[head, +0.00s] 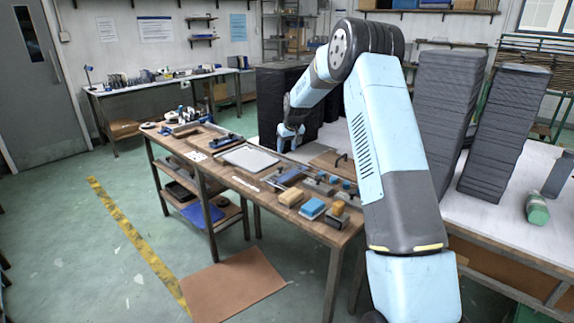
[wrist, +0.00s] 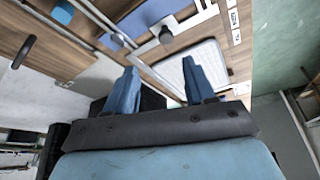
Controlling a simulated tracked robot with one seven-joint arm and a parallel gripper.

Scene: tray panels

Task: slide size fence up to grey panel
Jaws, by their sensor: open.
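The grey panel (head: 250,158) lies flat on the wooden workbench, left of the arm. It also shows in the wrist view (wrist: 207,62), beyond the right finger and partly hidden by it. A pale metal bar with a dark knob (wrist: 166,35) lies beside the panel in the wrist view. It looks like the size fence, with a strip of wood showing between it and the panel. My gripper (head: 291,140) hangs near the bench's back edge, behind the panel. In the wrist view its two blue fingers (wrist: 161,88) are wide apart with nothing between them.
A blue block (head: 312,208), a tan block (head: 291,197) and small knobbed parts crowd the bench's right front. Dark stacks (head: 447,110) stand on the white table at right. Printed labels (wrist: 234,20) run along the bench edge. Floor left of the bench is clear.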

